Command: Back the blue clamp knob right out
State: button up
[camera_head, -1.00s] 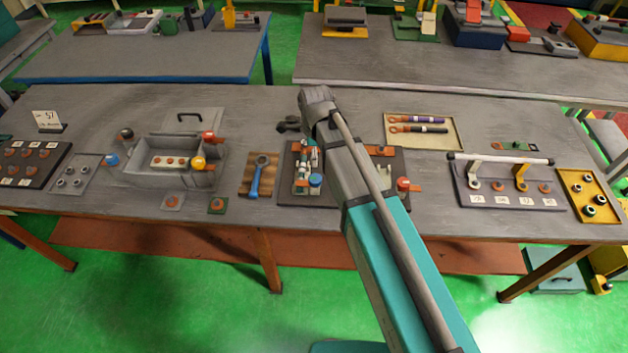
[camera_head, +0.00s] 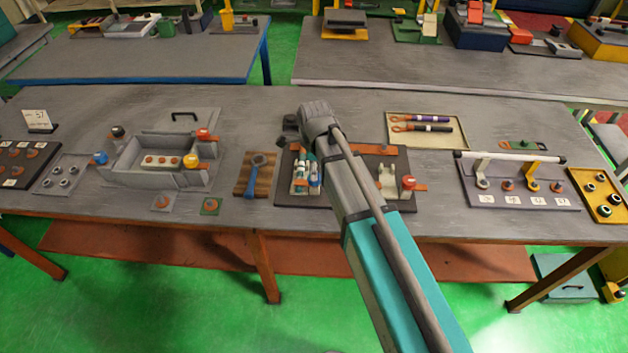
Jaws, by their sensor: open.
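The blue clamp knob (camera_head: 99,158) sits at the left side of a grey open-topped box fixture (camera_head: 150,177) on the workbench. A black knob (camera_head: 117,131), a red knob (camera_head: 203,133) and a yellow knob (camera_head: 190,161) sit around the same box. A pale strip with several orange spots lies inside it. My arm reaches up over the middle of the bench. My gripper (camera_head: 288,131), small and dark at the arm's end, is open and well to the right of the blue knob, apart from it. Its fingertips are hard to make out.
A wooden board with a blue-handled wrench (camera_head: 256,176) lies between the box and my arm. A dark tray (camera_head: 337,203) with bottles and a white bracket lies partly behind my arm. A plate with several grey rings (camera_head: 64,173) stands left of the blue knob.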

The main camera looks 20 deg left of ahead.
aim_at(308, 180)
jog(key=shift+f+b, duration=1.6)
jog(key=shift+f, duration=0.3)
jog(key=shift+c, duration=0.2)
jog(key=c, duration=1.1)
